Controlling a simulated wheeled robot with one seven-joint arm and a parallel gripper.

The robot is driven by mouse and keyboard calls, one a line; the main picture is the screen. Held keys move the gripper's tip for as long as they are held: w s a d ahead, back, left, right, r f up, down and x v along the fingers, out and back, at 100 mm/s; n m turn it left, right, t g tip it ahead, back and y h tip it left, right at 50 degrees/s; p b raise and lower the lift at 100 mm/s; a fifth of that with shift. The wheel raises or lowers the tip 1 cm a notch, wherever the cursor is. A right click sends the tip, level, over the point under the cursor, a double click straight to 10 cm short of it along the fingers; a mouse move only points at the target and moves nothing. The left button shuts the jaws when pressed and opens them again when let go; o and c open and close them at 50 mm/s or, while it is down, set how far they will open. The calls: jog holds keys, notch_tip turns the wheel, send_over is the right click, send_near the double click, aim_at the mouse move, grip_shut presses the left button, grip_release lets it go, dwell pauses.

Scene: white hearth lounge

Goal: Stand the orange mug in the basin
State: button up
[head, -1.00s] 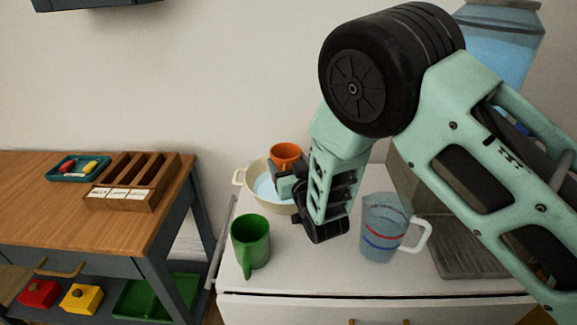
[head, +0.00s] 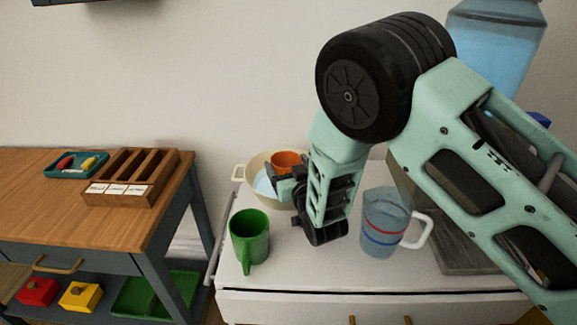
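The orange mug (head: 286,161) is at the cream basin (head: 246,181), its rim showing above the fingers of my gripper (head: 284,185). The basin has blue inside, a side handle at left, and stands at the back of the white cabinet top. My gripper is at the mug's near side and hides its lower part. The fingers overlap the mug, but I cannot see whether they are closed on it or whether the mug touches the basin's bottom.
A green mug (head: 249,238) stands in front of the basin. A clear measuring jug (head: 384,224) stands right of my gripper. A wooden table (head: 60,210) with a teal tray (head: 77,164) and a slotted box (head: 131,178) is at left. Bare cabinet top (head: 310,267) lies in front.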

jog(key=shift+o, duration=0.3)
jog(key=shift+r+p, duration=0.2)
jog(key=shift+p, duration=0.1)
jog(key=shift+r+p, duration=0.5)
jog(key=s+d+r+n+g+h, duration=0.1)
jog(key=s+d+g, duration=0.4)
jog(key=s, duration=0.7)
jog(key=s+d+r+n+g+h+b, duration=0.1)
jog(key=s+d+r+g+h, duration=0.2)
jog(key=s, duration=1)
jog(key=s+d+r+n+g+h+b, duration=0.1)
jog(key=s+d+r+g, duration=0.3)
jog(key=s, duration=0.9)
jog(key=d+g, duration=0.2)
jog(key=g, duration=0.2)
jog(key=shift+d+r+g+h, duration=0.2)
jog(key=shift+d+g+h, duration=0.15)
jog(key=shift+g+h, duration=0.05)
jog(key=shift+s, duration=0.1)
